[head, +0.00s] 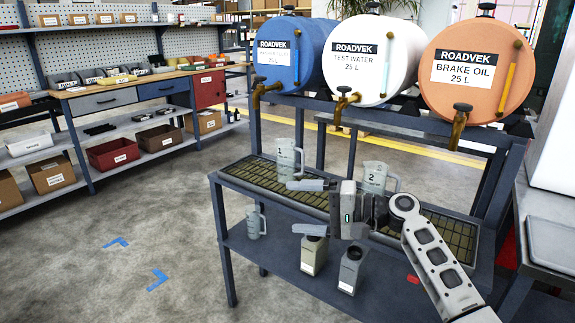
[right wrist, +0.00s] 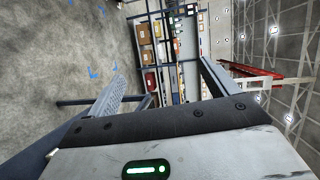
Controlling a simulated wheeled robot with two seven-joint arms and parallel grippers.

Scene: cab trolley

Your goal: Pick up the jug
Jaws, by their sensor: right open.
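A grey translucent jug marked 1 (head: 284,156) stands upright on the trolley's upper grated tray (head: 245,172). A similar jug marked 2 (head: 374,176) stands further right on it, its lower part hidden behind my right gripper. A third grey jug (head: 252,224) stands on the lower shelf at the left. My right gripper (head: 294,207) is open and empty, in front of the tray between jugs 1 and 2 in the picture. Its upper finger overlaps the foot of jug 1; I cannot tell whether they touch. In the right wrist view its spread fingers (right wrist: 159,69) have no jug between them. My left gripper is not in view.
Blue, white and orange drums (head: 474,72) with brass taps (head: 345,98) lie above the tray. Two canisters (head: 314,254) (head: 351,268) stand on the lower shelf (head: 290,262). A workbench (head: 150,88) stands back left. The floor left of the trolley is clear.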

